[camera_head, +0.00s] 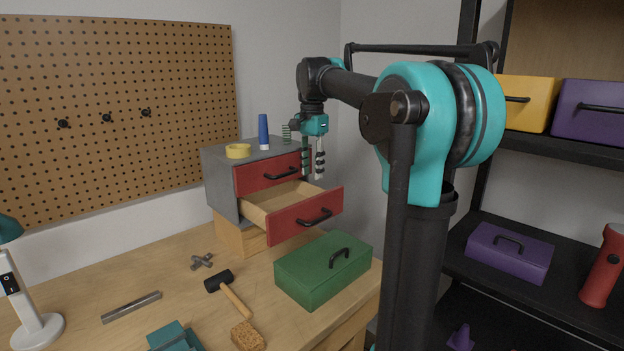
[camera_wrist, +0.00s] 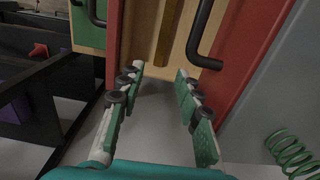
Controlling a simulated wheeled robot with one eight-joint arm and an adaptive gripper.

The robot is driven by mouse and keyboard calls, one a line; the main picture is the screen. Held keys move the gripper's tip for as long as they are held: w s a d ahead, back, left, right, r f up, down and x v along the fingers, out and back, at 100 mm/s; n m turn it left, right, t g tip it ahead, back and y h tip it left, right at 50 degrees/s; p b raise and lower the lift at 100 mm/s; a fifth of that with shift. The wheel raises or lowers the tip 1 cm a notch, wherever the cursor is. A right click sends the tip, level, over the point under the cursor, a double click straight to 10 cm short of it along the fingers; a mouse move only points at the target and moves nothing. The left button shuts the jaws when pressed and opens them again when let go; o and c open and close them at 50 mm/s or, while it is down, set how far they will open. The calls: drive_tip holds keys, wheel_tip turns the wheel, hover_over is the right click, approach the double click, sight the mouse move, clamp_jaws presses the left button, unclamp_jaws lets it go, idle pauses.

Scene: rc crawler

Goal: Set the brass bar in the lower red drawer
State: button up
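The lower red drawer (camera_head: 306,213) of the grey cabinet is pulled open, and its pale wooden inside shows. In the wrist view its red front (camera_wrist: 113,45) is at the left. A dull gold bar, which looks like the brass bar (camera_wrist: 167,35), lies on the drawer floor in the wrist view. The head view does not show it. My gripper (camera_head: 312,172) points down near the cabinet's right side, by the upper drawer. In the wrist view my gripper (camera_wrist: 160,72) has its fingers apart with nothing between them, clear of the bar.
The upper red drawer (camera_head: 268,173) is shut; its black handle (camera_wrist: 200,38) is close to my right finger in the wrist view. A green toolbox (camera_head: 322,268) stands before the open drawer. Yellow tape (camera_head: 238,151), a blue tube (camera_head: 263,130) and a green spring (camera_head: 286,134) top the cabinet.

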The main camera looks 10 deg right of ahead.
wheel_tip(320, 180, up, 9)
drive_tip(key=shift+r, duration=0.2)
idle(1.3)
